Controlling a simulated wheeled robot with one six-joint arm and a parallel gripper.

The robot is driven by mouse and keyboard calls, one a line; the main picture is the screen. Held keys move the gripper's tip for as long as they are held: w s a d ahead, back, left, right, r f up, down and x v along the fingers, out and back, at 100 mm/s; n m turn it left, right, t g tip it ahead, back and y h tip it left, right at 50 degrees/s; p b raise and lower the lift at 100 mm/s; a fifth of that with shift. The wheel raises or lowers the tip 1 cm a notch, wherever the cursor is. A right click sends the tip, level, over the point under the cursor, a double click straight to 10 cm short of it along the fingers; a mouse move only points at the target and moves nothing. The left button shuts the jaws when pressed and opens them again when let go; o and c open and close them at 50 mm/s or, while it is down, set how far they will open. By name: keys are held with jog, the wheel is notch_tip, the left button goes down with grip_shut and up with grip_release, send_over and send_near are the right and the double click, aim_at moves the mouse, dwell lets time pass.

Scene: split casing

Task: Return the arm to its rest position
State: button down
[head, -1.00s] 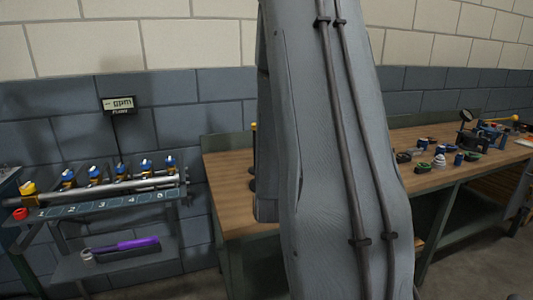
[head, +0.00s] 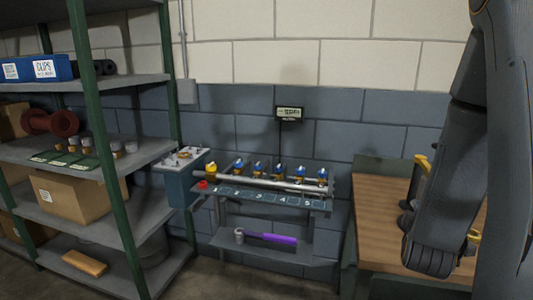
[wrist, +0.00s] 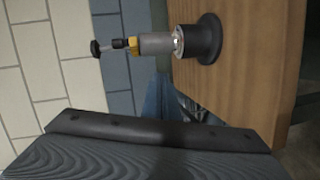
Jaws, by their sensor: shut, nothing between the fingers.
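My arm (head: 455,165) hangs down at the right side of the head view, in front of the wooden bench. Its end is not clearly told apart there. In the wrist view my gripper (wrist: 155,135) fills the bottom edge as a grey block with a dark bar. It is shut and holds nothing. A grey and black cylinder fitting (wrist: 160,43) with a yellow band and a round dark base stands on the wooden bench top (wrist: 245,75), apart from my gripper.
A rack (head: 265,197) with several blue-capped fittings and a silver pipe stands at the wall, a purple tool (head: 270,238) on its lower shelf. A green-posted shelf unit (head: 118,190) with boxes is at the left. The wooden bench (head: 385,215) lies close behind my arm.

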jog(key=a+f+m+g+y, duration=0.3)
jog(key=a+f+y, duration=0.2)
jog(key=a, duration=0.6)
jog(key=s+a+f+m+g+y, duration=0.1)
jog(key=s+a+m+g+y, duration=0.2)
jog(key=s+a, duration=1.3)
jog(key=m+g, duration=0.3)
jog(key=g, duration=0.2)
jog(key=shift+f+g+y, duration=0.25)
jog(key=shift+g+y, duration=0.15)
